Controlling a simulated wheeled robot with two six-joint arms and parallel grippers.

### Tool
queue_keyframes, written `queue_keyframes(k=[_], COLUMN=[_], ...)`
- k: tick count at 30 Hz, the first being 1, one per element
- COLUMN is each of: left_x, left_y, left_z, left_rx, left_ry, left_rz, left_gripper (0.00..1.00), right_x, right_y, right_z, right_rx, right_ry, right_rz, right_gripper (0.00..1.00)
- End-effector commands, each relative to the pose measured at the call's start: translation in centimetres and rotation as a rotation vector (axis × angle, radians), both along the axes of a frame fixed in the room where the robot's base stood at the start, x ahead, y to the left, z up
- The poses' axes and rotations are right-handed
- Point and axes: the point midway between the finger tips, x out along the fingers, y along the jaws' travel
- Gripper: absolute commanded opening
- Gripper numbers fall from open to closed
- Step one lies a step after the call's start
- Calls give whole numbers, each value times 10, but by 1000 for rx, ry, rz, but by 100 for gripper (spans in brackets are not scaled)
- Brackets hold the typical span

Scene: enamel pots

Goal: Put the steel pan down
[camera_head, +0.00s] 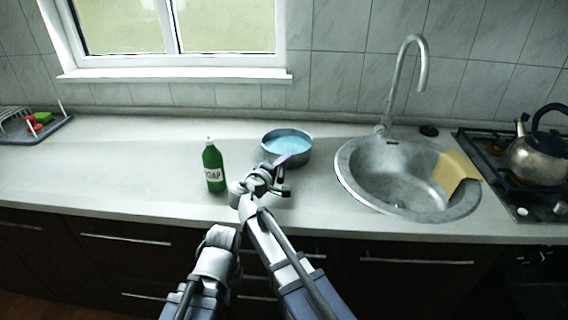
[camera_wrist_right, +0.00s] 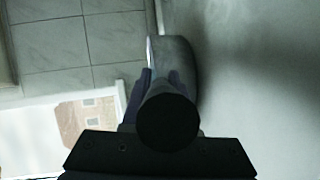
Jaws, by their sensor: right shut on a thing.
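The steel pan (camera_head: 301,153), round with light blue inside, is on or just above the counter left of the sink; I cannot tell which. It looks level. In the right wrist view its grey wall (camera_wrist_right: 180,62) runs up from between the fingers. My right gripper (camera_head: 281,172) is at the pan's near side, shut on its rim or wall; the fingers (camera_wrist_right: 160,78) also show in the wrist view. My left arm comes in at the bottom, left of the right arm; its fingers cannot be made out.
A green soap bottle (camera_head: 213,168) stands upright left of the pan. The sink (camera_head: 349,178), with a yellow cloth (camera_head: 457,172) over its right rim, is to the right. A kettle (camera_head: 538,158) stands on the stove. A dish rack (camera_head: 45,132) is far left. The counter between rack and bottle is clear.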

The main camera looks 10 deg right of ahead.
Motion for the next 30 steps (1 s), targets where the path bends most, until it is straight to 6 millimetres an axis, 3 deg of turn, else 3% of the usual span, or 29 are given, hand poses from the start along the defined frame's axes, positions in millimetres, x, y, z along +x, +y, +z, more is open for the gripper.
queue_keyframes(k=[8, 9, 16, 30], left_x=[0, 0, 0, 0], left_y=[0, 0, 0, 0], left_z=[-2, -1, -1, 3], left_rx=[0, 0, 0, 0], left_ry=[0, 0, 0, 0], left_rz=[0, 0, 0, 0], left_gripper=[0, 0, 0, 0], right_x=[0, 0, 0, -4], right_y=[0, 0, 0, -2], right_z=[-1, -1, -1, 3], right_rx=[-4, 0, 0, 0], right_ry=[-3, 0, 0, 0], right_rz=[0, 0, 0, 0], right_gripper=[0, 32, 57, 57])
